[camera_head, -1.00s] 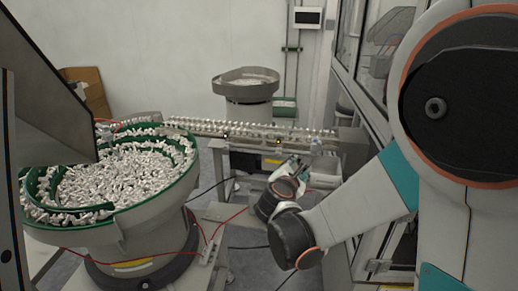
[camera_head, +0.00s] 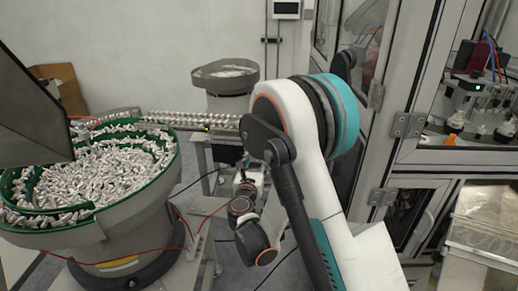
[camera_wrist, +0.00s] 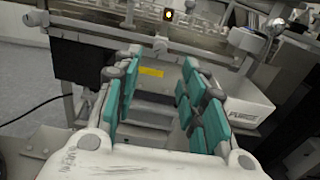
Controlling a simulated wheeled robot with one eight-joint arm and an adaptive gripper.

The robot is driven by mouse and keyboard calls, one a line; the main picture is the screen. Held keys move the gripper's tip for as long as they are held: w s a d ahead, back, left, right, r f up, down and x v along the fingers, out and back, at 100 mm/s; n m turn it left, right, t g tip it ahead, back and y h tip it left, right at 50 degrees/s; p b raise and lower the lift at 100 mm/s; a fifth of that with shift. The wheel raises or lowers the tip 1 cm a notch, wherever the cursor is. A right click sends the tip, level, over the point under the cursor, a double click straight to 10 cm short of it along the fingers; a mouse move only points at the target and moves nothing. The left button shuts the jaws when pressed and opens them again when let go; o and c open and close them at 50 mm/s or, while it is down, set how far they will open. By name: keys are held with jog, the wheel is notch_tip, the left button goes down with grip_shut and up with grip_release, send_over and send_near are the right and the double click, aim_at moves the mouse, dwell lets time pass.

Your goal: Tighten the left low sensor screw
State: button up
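In the wrist view my gripper (camera_wrist: 155,75) is open and empty, its teal-padded fingers spread apart below the rail. A sensor with a lit orange lamp (camera_wrist: 168,15) sits on the rail, ahead of and above the fingertips. A small grey knob (camera_wrist: 160,46) is under that lamp, and a larger pale round knob (camera_wrist: 243,39) is further right. I cannot tell which of these is the left low sensor screw. In the head view my gripper (camera_head: 246,165) is small and partly hidden, in front of the rail.
The feeder rail (camera_head: 190,118) carries rows of metal parts. A large green-rimmed bowl (camera_head: 165,190) full of parts stands left, another bowl (camera_head: 225,75) behind. In the wrist view a white box (camera_wrist: 240,110) is right of the fingers. A glazed cabinet (camera_head: 400,125) stands right.

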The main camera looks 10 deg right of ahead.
jog(key=b+x, duration=0.1)
jog(key=x, duration=0.8)
jog(key=shift+s, duration=0.1)
jog(key=shift+c, duration=0.3)
grip_shut()
